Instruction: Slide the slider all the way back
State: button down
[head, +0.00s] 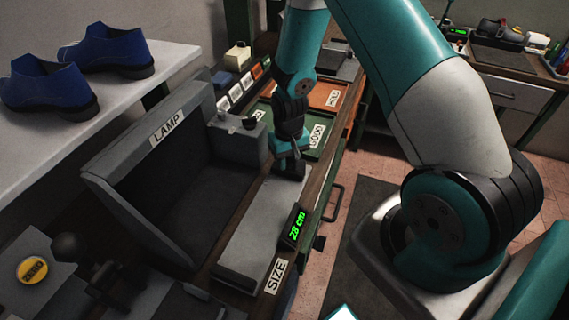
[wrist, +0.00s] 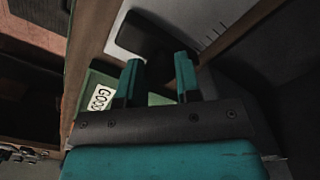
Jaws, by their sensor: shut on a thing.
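The slider is a dark block (wrist: 147,40) on the size gauge, a long grey plate (head: 248,235) labelled SIZE. Its green display (head: 297,227) reads about 23 cm. My gripper (head: 291,152) points down at the far end of the gauge, with its fingers closed around the slider. In the wrist view my gripper (wrist: 158,75) has a finger on each side of the dark block. In the head view the slider is mostly hidden by my gripper. Scale marks on a pale strip (wrist: 210,25) show beside it in the wrist view.
Beyond my gripper lie a green GOOD tray (head: 316,137) and an orange tray (head: 333,97). Blue shoes (head: 112,50) stand on a white shelf at left. A yellow button (head: 32,270) is at lower left.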

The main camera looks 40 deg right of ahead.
jog(key=shift+w+d, duration=0.4)
jog(key=shift+d, duration=0.2)
jog(key=shift+w+d, duration=0.4)
jog(key=shift+d, duration=0.2)
jog(key=c, duration=0.8)
grip_release()
jog(key=shift+d, duration=0.1)
notch_tip(320, 180, up, 18)
jog(key=b, duration=0.3)
jog(key=shift+f, duration=0.25)
jog(key=shift+a, duration=0.2)
jog(key=s+a+r+n+y, duration=0.1)
jog(key=s+a+r+n, duration=0.1)
jog(key=s+a, duration=0.4)
jog(key=s+a+r+n+y, duration=0.1)
jog(key=s+a+r+n, duration=0.2)
jog(key=s+a, duration=0.4)
jog(key=s+a+r+n+y, duration=0.2)
jog(key=s+a+r+n, duration=0.1)
jog(key=s+a, duration=0.4)
jog(key=shift+s+a+r+n+b, duration=0.2)
jog(key=shift+s+n, duration=0.15)
jog(key=shift+s, duration=0.2)
jog(key=shift+s+a+r+n+b, duration=0.15)
jog(key=shift+s+n, duration=0.2)
jog(key=shift+s, duration=0.2)
